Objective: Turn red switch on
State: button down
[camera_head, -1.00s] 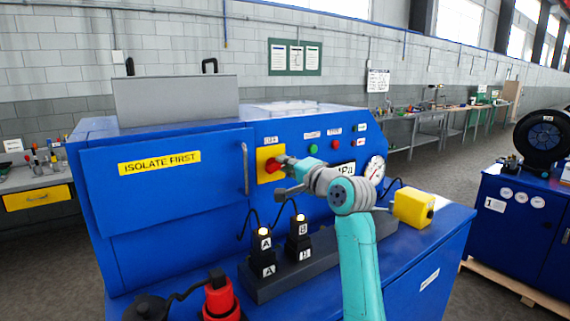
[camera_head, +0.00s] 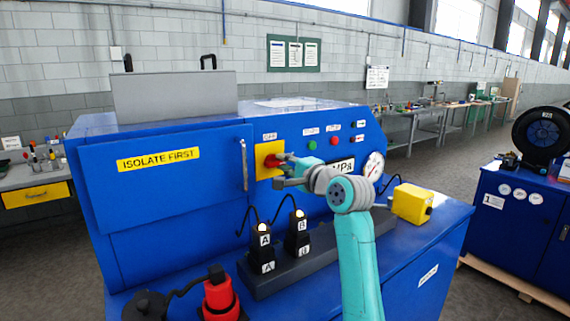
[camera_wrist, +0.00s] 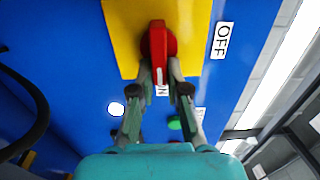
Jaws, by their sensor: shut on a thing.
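The red switch (camera_head: 271,161) is a rotary handle on a yellow plate (camera_head: 263,170) on the blue machine's front panel. In the wrist view the red switch (camera_wrist: 158,45) has its handle with a white mark pointing toward my gripper. An "OFF" label (camera_wrist: 222,40) is at the plate's right, and a partly hidden label ending in "N" (camera_wrist: 162,90) is just below the handle. My gripper (camera_wrist: 160,75) is shut on the red handle, one finger on each side. In the head view my gripper (camera_head: 283,163) reaches the switch from the right, and its fingertips are partly hidden.
A green button (camera_head: 312,145), a red button (camera_head: 334,141) and a pressure gauge (camera_head: 374,166) sit right of the switch. A cabinet handle (camera_head: 244,165) is to its left. Black plugs (camera_head: 297,236) with cables stand below, and a yellow box (camera_head: 412,203) is at right.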

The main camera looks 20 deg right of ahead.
jog(key=c, duration=1.2)
grip_release()
jog(key=shift+o, duration=0.2)
jog(key=shift+d, duration=0.1)
jog(key=v, duration=1.2)
